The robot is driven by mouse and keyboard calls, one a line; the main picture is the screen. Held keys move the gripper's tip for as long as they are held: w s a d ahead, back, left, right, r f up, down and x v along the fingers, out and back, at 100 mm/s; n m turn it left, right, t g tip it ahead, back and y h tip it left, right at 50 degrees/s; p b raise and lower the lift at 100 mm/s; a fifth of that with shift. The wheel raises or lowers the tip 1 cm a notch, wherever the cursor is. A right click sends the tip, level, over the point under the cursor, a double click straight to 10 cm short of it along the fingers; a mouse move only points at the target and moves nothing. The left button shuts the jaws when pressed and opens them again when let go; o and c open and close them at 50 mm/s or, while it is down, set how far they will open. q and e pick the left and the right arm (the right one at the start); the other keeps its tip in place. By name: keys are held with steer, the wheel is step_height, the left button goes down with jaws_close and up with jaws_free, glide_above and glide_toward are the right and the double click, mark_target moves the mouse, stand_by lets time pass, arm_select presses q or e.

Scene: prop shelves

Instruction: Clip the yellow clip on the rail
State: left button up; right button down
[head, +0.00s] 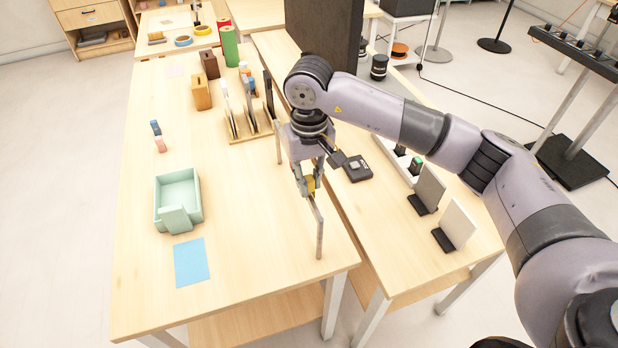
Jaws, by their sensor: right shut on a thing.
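The rail (316,207) is a thin wooden bar on upright posts near the right edge of the left-hand table, partly hidden behind my right arm. My right gripper (308,190) points down at the rail and is shut on the yellow clip (311,184). Only a small part of the clip shows between the fingers. The clip is at the rail's height, but I cannot tell whether it is around the rail or just beside it. My left gripper is not in view.
A pale green tray (160,195) and a blue sheet (192,262) lie left of the rail. A wooden rack (250,137) with upright panels stands behind it. The right-hand table holds small upright panels (458,225).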

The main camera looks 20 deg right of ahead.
mark_target(309, 178)
steer(key=shift+f+b, duration=0.75)
steer(key=shift+b, duration=0.6)
stand_by(2.1)
steer(key=c, duration=1.4)
jaws_free()
steer(key=shift+c, duration=0.2)
steer(key=shift+r, duration=0.25)
step_height(309, 178, up, 12)
steer(key=shift+f, duration=0.2)
